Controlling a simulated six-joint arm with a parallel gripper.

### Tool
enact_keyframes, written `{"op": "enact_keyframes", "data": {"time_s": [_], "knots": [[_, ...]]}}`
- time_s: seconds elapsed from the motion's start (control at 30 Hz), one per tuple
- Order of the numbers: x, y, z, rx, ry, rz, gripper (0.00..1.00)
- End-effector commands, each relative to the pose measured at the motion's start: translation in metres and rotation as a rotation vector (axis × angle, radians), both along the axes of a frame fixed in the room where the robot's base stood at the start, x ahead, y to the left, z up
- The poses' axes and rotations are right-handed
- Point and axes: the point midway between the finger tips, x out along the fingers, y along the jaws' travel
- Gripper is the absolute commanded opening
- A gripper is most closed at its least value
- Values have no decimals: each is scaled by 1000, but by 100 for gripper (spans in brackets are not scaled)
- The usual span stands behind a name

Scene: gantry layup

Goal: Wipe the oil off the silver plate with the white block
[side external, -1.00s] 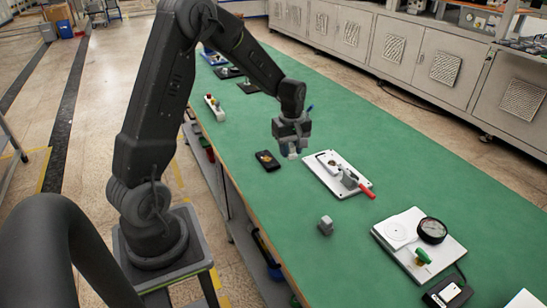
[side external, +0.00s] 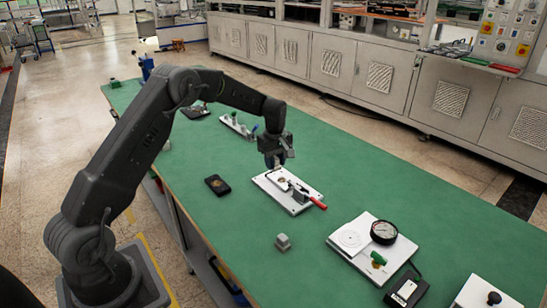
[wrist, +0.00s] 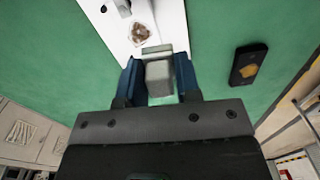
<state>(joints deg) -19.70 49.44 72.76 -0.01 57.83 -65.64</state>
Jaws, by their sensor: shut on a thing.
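The silver plate (side external: 277,195) lies on the green table and looks pale, nearly white. It has a clamp with a red handle at its near right end. A brown oil patch (wrist: 141,33) shows on the plate in the wrist view. My gripper (side external: 274,163) is at the plate's far left end in the side view. Its blue fingers are shut on the white block (wrist: 158,76), which looks light grey. In the wrist view the block overlaps the plate's end, just short of the oil. Whether the block touches the plate cannot be told.
A black device (side external: 217,185) with an orange-brown patch lies left of the plate. A small grey block (side external: 282,242) stands in front. A white board with a dial gauge (side external: 384,232) lies to the right. Small fixtures (side external: 237,125) lie behind. Green table is clear between them.

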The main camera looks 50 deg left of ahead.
Motion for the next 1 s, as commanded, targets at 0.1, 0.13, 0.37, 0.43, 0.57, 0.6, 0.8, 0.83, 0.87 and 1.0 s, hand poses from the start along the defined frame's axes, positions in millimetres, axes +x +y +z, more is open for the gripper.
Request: {"op": "enact_keyframes", "data": {"time_s": [0.1,0.13,0.37,0.43,0.57,0.6,0.8,0.83,0.87,1.0], "knots": [[-1,0,-12,-1,2,0,12],[-1,0,-15,-1,2,0,12],[-1,0,-36,-1,1,0,12],[0,0,-42,0,1,0,12],[-1,0,-57,-1,2,0,12],[0,0,-64,-1,2,0,12],[21,0,-63,1,-1,-1,9],[23,0,-62,0,-1,-1,9],[26,0,-62,1,-2,-1,9],[37,1,-62,0,-1,0,9]]}}
